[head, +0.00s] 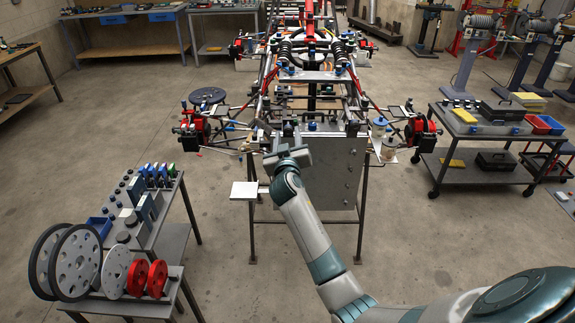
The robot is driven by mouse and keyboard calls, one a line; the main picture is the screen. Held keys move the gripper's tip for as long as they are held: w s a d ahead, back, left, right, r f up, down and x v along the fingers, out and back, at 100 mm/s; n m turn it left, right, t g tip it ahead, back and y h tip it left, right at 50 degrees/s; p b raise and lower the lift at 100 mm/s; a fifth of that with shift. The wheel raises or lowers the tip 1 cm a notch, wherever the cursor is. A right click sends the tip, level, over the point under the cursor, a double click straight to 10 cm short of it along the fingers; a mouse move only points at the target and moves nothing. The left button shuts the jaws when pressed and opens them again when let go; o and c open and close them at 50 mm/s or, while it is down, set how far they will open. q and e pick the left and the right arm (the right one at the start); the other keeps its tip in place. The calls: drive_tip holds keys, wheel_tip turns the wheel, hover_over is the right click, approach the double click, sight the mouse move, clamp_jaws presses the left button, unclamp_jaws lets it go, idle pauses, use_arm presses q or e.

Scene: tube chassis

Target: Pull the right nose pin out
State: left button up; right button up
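A tube chassis (309,77) stands in the middle of the room, with its grey front panel (335,172) facing me. My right arm reaches up from the lower right, and my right gripper (287,157) is at the left part of the chassis front, in front of or against the panel's upper left edge. Its fingertips are too small and dark to tell whether they are open or shut. I cannot make out the right nose pin; it is too small or hidden. My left gripper is not in view.
A white plate (244,190) sticks out left of the panel. A stepped rack (140,218) with wheels and discs stands at the lower left. A tool cart (482,125) stands on the right. Open floor lies between these and the chassis.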

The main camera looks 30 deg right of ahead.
drive_tip(key=b+v, duration=0.4)
drive_tip(key=v, duration=1.1)
drive_tip(key=shift+s+a+b, duration=0.3)
drive_tip(key=shift+b, duration=0.1)
drive_tip(key=shift+f, duration=0.2)
